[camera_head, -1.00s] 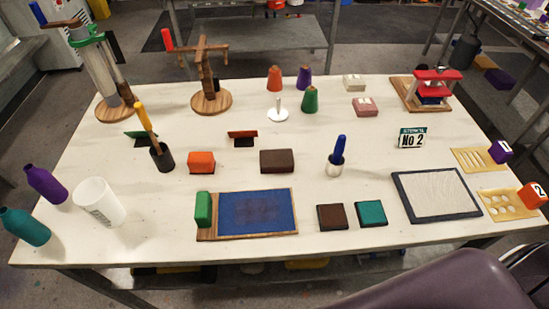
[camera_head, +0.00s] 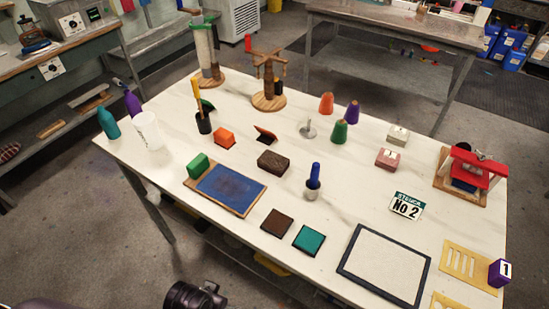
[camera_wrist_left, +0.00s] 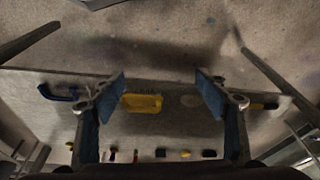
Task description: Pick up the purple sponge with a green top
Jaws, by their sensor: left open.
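I cannot make out a purple sponge with a green top in either view. The nearest matches by colour are a plain green block (camera_head: 199,165) at the end of the wooden board with the blue panel, and a purple cube marked 1 (camera_head: 499,272) at the right table edge. My left gripper (camera_wrist_left: 161,95) is open and empty in the left wrist view, its two blue-padded fingers wide apart. A yellow item (camera_wrist_left: 142,103) shows beyond and between the fingers, apart from them. My right gripper is not in view.
A grey bench (camera_head: 400,28) stands behind. Grey floor (camera_head: 90,230) is open at the left.

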